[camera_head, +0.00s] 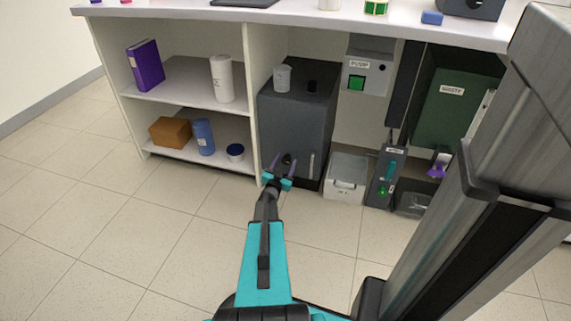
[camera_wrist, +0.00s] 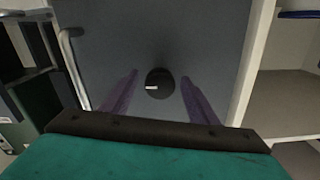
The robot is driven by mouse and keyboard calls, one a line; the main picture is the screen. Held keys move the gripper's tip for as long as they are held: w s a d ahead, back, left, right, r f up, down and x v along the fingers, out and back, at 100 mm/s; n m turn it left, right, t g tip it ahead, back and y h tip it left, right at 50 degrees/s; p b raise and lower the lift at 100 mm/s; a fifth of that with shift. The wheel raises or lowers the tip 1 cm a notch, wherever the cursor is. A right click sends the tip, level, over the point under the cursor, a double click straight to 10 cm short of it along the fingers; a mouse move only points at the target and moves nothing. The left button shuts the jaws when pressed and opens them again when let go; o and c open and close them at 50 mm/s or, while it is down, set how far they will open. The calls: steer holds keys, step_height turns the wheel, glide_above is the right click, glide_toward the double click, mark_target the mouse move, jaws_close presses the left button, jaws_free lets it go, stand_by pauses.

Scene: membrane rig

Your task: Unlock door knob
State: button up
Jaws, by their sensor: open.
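The door knob (camera_wrist: 159,83) is a round black knob with a short white mark, on the dark grey cabinet door (camera_wrist: 190,38). In the wrist view the mark lies roughly level, on the knob's left side. My gripper (camera_wrist: 160,85) is open, with one purple finger on each side of the knob and a gap on both sides. In the head view the knob (camera_head: 287,159) shows between the fingertips of my gripper (camera_head: 283,163), low on the front of the dark cabinet (camera_head: 290,115). Whether the fingertips reach past the knob's face I cannot tell.
A vertical door handle (camera_head: 311,166) stands right of the knob in the head view. A white bin (camera_head: 345,180) and a grey device with a green light (camera_head: 385,178) stand to the right. Open shelves (camera_head: 190,88) are on the left. The floor in front is clear.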

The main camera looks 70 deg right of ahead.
steer(key=c, duration=1)
steer(key=shift+c, duration=0.2)
steer(key=shift+r+n+p, duration=0.1)
steer(key=shift+n+p, duration=0.2)
steer(key=shift+p, duration=0.1)
steer(key=n+p, duration=0.3)
steer(key=shift+s+r, duration=0.1)
steer(key=n+p, duration=0.4)
steer(key=shift+n, duration=0.3)
steer(key=n+p, duration=0.4)
steer(key=n, duration=0.1)
steer(key=shift+n+p, duration=1.3)
steer(key=shift+n, duration=1.1)
steer(key=shift+f, duration=0.2)
